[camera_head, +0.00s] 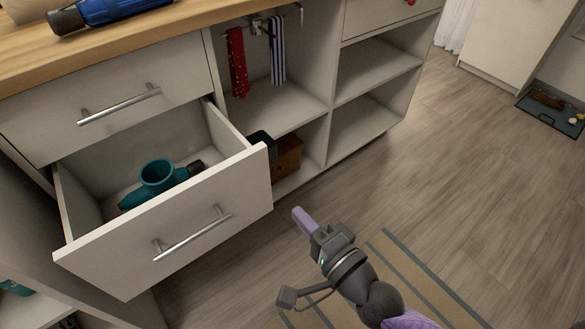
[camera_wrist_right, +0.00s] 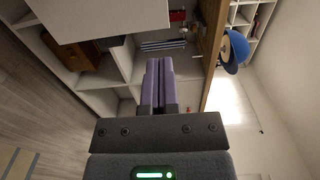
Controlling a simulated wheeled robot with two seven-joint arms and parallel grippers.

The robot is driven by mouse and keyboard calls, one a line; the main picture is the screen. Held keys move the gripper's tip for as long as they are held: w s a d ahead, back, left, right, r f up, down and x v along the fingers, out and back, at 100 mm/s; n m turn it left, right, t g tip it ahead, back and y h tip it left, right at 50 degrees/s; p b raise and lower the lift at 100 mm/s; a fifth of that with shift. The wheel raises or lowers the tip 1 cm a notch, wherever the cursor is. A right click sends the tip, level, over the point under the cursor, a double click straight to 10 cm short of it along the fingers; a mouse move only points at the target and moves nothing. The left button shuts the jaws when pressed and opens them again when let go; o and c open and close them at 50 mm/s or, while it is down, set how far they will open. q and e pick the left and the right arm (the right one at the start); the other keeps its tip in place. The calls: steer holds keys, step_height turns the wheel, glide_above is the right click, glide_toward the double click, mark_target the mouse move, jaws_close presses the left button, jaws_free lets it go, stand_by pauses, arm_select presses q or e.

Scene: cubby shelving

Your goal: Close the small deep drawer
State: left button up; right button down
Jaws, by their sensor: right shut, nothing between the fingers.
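The deep drawer (camera_head: 170,225) is a white drawer in the lower left of the cabinet, pulled well out, with a silver bar handle (camera_head: 193,235) on its front. A teal object (camera_head: 157,176) with a round opening and a dark part lie inside it. My right gripper (camera_head: 303,218) has purple fingers and is in front of the cabinet, to the right of the drawer front and apart from it. Its fingers show shut and empty in the right wrist view (camera_wrist_right: 158,84). A white panel, probably the drawer front, shows at the top left there. My left gripper is not in view.
A shut drawer (camera_head: 110,95) sits above the open one. Open cubbies (camera_head: 365,70) to the right hold a red tie (camera_head: 237,62), a striped tie (camera_head: 278,50) and a brown box (camera_head: 288,155).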

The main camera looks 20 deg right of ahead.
mark_target(247, 160)
steer(key=x, duration=0.4)
steer(key=b+x, duration=0.1)
steer(key=x, duration=0.3)
steer(key=b+x, duration=0.1)
steer(key=x, duration=0.4)
steer(key=shift+s+a, duration=0.15)
steer(key=shift+a, duration=0.15)
steer(key=shift+w+a+b, duration=0.1)
steer(key=shift+w+b, duration=0.2)
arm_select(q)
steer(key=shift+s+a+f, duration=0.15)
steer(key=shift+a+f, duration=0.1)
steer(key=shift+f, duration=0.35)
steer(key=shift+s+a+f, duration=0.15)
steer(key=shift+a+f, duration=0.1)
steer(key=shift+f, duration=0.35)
arm_select(e)
steer(key=shift+w+r, duration=0.15)
